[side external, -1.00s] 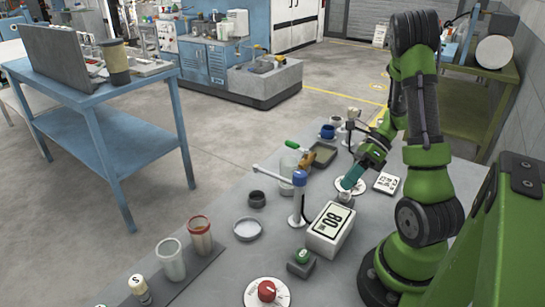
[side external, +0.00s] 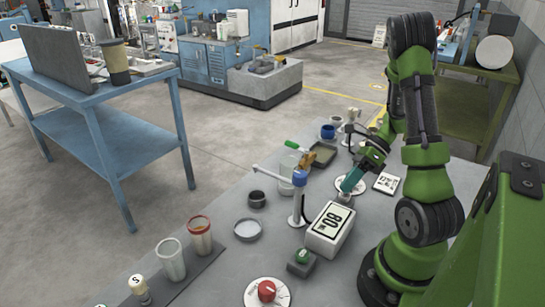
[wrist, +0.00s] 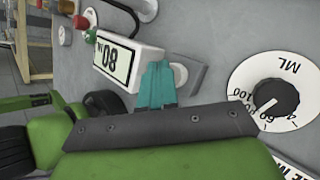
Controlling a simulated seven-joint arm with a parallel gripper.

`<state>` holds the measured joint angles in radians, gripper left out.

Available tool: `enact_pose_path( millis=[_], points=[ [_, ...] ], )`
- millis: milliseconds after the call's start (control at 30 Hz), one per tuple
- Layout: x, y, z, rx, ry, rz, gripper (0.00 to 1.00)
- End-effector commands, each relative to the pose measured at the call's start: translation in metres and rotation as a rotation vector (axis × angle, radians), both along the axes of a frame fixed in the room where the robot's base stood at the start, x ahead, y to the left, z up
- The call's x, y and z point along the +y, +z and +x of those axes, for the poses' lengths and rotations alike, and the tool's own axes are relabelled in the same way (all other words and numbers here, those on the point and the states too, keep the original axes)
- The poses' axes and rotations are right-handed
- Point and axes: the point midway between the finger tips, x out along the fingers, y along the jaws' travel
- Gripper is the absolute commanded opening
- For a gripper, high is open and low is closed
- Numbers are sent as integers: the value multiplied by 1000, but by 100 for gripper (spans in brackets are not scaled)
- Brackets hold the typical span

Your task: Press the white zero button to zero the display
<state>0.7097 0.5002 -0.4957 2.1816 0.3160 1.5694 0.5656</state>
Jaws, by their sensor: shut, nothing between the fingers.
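The display box (side external: 329,230) is white and stands on the grey table; its face reads 80 in the side view, and it also shows in the wrist view (wrist: 128,62). A small grey block with a pale round top, apparently the white button (wrist: 179,74), sits at the box's end in the wrist view, partly hidden by my fingers. My gripper (side external: 347,187) has teal fingers, shut together and empty, pointing down at this block. In the wrist view my gripper (wrist: 156,85) is right beside or over the pale top; I cannot tell if it touches.
A dial marked ML (wrist: 275,100) lies right of the fingers in the wrist view. A green button (side external: 302,256) and a red knob (side external: 266,290) stand in front of the box. A blue-topped post (side external: 299,195) is close on its left.

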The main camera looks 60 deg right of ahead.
Motion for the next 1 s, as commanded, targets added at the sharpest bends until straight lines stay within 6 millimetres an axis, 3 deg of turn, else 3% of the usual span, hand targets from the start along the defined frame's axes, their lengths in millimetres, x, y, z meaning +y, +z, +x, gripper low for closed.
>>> enact_pose_path(
  millis=[1000],
  points=[
    [0,-7,0,0,0,0,0]
  ],
)
